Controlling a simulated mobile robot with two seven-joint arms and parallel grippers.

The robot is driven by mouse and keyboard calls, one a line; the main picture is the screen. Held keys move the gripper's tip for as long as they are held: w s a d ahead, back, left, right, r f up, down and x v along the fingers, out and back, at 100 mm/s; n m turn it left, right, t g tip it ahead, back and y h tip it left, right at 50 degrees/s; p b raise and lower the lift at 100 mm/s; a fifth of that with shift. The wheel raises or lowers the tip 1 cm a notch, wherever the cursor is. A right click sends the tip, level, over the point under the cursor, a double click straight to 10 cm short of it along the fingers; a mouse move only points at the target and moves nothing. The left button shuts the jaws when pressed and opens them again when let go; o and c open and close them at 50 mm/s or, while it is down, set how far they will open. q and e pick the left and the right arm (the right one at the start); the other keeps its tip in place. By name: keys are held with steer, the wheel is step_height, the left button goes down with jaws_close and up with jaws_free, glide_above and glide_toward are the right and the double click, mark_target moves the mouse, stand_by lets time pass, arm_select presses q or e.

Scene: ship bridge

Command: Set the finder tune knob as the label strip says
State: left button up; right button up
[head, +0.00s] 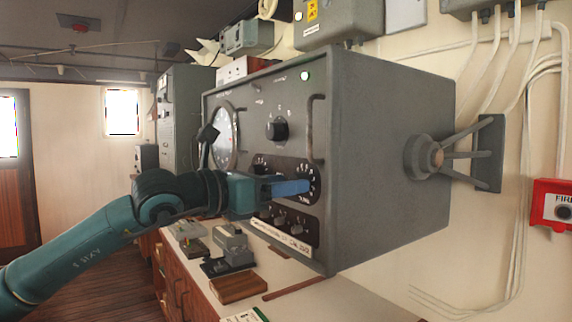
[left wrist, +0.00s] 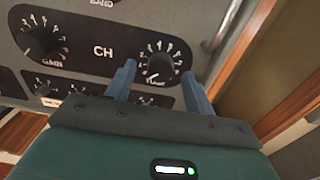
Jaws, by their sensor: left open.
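The finder is a grey box (head: 385,150) with a black-dialled front panel. My left gripper (head: 300,187) is at the lower right of that panel, in front of a black knob with a white number scale (head: 314,180). In the left wrist view, the open fingers of my left gripper (left wrist: 158,78) stand on either side of this black knob (left wrist: 158,68), with gaps showing. The knob's pointer is too small to read surely. A white label strip (head: 280,238) runs along the panel's bottom; its text is too small to read. My right gripper is not in view.
A GAIN knob (left wrist: 40,42) is left of the CH lettering, with small knobs below. A larger knob (head: 277,130) and handles sit higher on the panel. A counter (head: 350,298) with small devices lies below. A red fire box (head: 552,205) is on the right wall.

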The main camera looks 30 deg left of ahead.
arm_select(q)
steer(key=shift+w+d, duration=0.25)
steer(key=shift+w, duration=0.25)
steer(key=shift+c, duration=0.3)
steer(key=c, duration=0.9)
